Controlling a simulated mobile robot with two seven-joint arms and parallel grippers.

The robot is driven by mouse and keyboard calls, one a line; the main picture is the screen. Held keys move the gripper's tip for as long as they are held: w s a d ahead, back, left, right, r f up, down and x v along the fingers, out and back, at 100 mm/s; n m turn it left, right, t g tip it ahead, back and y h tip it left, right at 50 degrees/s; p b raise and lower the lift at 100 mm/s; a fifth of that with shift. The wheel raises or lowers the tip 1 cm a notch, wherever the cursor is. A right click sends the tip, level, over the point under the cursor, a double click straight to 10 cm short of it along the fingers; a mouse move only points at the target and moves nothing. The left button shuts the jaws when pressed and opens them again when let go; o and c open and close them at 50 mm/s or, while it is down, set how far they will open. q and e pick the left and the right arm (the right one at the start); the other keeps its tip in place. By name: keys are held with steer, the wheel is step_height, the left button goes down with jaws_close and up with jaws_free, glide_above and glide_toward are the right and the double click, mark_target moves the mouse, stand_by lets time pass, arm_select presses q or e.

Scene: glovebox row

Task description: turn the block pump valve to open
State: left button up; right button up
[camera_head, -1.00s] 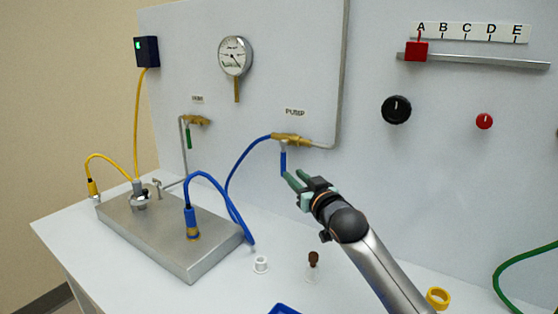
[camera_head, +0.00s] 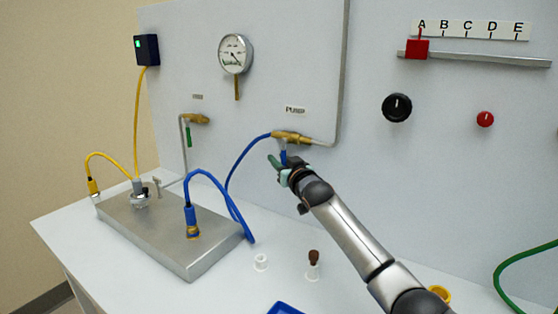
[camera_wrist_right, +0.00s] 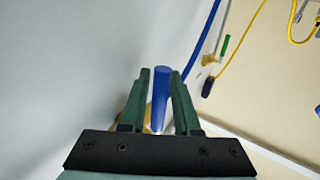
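The pump valve (camera_head: 291,138) is a brass body on the wall panel under the PUMP label, with a blue lever (camera_head: 284,156) hanging straight down. My right gripper (camera_head: 278,161) is at the lever and hides its lower part in the head view. In the right wrist view the blue lever (camera_wrist_right: 160,98) stands between the two green fingers of my right gripper (camera_wrist_right: 160,75). Gaps show on both sides of the lever, so the fingers are open around it. My left gripper is not in view.
A blue hose (camera_head: 240,165) runs from the valve's left end to near the metal block (camera_head: 165,234). Another brass valve (camera_head: 196,119) with a green lever is to the left. A small vial (camera_head: 313,266) and a white cap (camera_head: 261,262) stand on the table below my arm.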

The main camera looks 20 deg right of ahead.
steer(key=shift+w, duration=0.2)
steer(key=shift+c, duration=0.2)
jaws_close()
stand_by(1.2)
